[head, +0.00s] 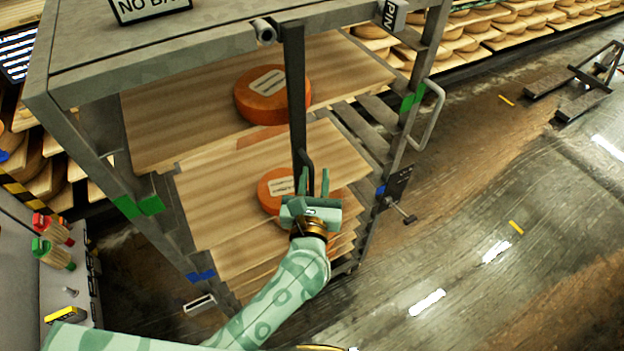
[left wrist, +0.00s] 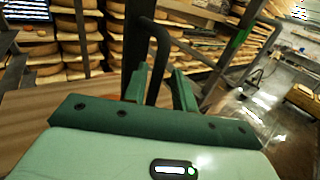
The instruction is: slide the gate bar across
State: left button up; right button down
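The gate bar (head: 295,85) is a dark upright bar hanging across the front of the grey rack, from its top edge near the middle. A dark looped handle (head: 306,160) sits at its lower part; it also shows in the left wrist view (left wrist: 156,65). My left gripper (head: 313,182) is at this handle, with its green fingers apart. In the left wrist view the handle's lower end stands between the two fingertips (left wrist: 160,85), with space seeming to show on both sides. Whether either finger touches it is unclear. My right gripper is not in view.
Behind the bar, rack shelves (head: 150,115) hold orange cheese wheels, an upper one (head: 272,95) and a lower one (head: 272,188), partly hidden by my gripper. A metal side handle (head: 432,115) sticks out at the rack's right. The floor (head: 480,220) right of it is open.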

pick_arm(q)
jog(key=s+b, duration=0.1)
jog(key=s, duration=1.1)
